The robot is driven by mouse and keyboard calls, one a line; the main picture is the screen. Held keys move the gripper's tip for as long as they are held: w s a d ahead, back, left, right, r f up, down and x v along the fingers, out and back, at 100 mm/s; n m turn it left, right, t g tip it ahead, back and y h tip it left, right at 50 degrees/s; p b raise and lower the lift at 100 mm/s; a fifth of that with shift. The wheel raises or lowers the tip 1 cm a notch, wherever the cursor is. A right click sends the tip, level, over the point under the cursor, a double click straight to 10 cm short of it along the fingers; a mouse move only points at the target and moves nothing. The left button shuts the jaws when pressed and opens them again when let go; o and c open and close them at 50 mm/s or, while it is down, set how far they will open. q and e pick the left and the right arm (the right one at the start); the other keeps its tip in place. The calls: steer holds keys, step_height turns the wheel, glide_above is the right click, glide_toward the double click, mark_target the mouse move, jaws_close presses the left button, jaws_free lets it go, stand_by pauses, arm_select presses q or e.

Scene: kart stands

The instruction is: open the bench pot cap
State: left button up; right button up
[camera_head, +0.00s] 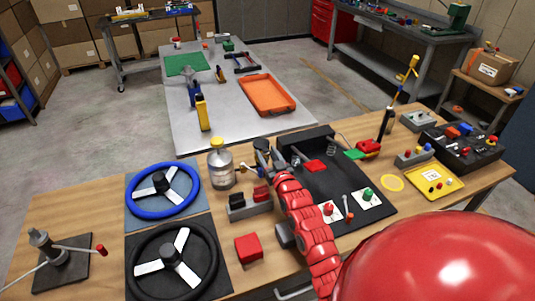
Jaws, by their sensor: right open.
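The bench pot (221,172) stands on the wooden workbench (75,203), just behind the gap between the blue steering wheel and the grey switch block. It looks like a clear jar with a pale band and a metallic top. Its yellow cap (216,143) sits on top, and the pot is upright. My right gripper (257,160) is open, a short way right of the pot and apart from it. The fingers are small and dark in this view. My left gripper is not in view.
A blue steering wheel (163,209) lies left of the pot, a black one (133,255) in front. A grey switch block (250,207) and red cube (248,247) are nearby. A black panel (345,180) lies to the right. Bare wood shows at far left.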

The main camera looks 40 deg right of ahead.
jaws_close()
stand_by(1.4)
